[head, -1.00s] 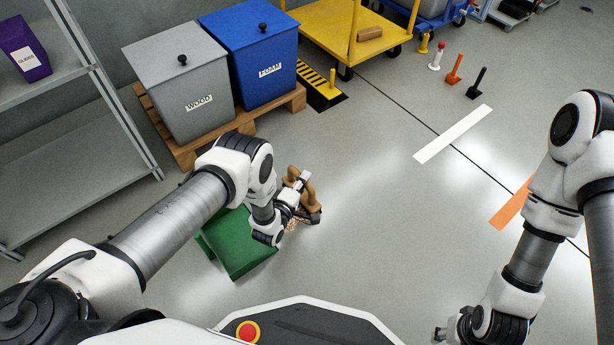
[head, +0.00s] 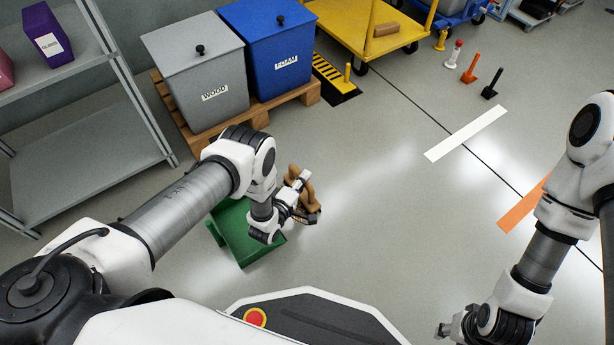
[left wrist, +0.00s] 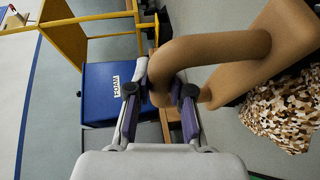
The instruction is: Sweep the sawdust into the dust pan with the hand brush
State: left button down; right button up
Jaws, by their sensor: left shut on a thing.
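The brown hand brush (head: 304,188) is in my left gripper (head: 303,198), just right of the green dust pan (head: 236,236) on the floor. In the left wrist view the jaws (left wrist: 160,92) are shut on its curved handle (left wrist: 215,48). A patch of light and dark brown flakes (left wrist: 285,112), which looks like sawdust, shows beside the brush block; I cannot tell it surely from bristles. My left arm hides part of the pan. My right gripper (head: 447,329) is low at the right; its jaws are too small to read.
Grey (head: 205,92) and blue (head: 283,62) bins stand on a wooden pallet (head: 258,117) behind my left arm. A grey shelf (head: 95,150) is at the left. A yellow cart (head: 345,25) is at the back.

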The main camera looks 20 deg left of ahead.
pick_arm(q)
jog(key=shift+s+a+p, duration=0.3)
jog(key=shift+s+a, duration=0.25)
jog(key=shift+s, duration=0.25)
jog(key=s+a+p, duration=0.2)
jog(key=s+a, duration=0.2)
jog(key=s, duration=0.2)
jog(key=shift+a+p, duration=0.3)
jog(key=shift+a, duration=0.05)
dwell(0.8)
jog(key=shift+s, duration=0.1)
notch_tip(320, 180, up, 7)
jog(key=p, duration=0.6)
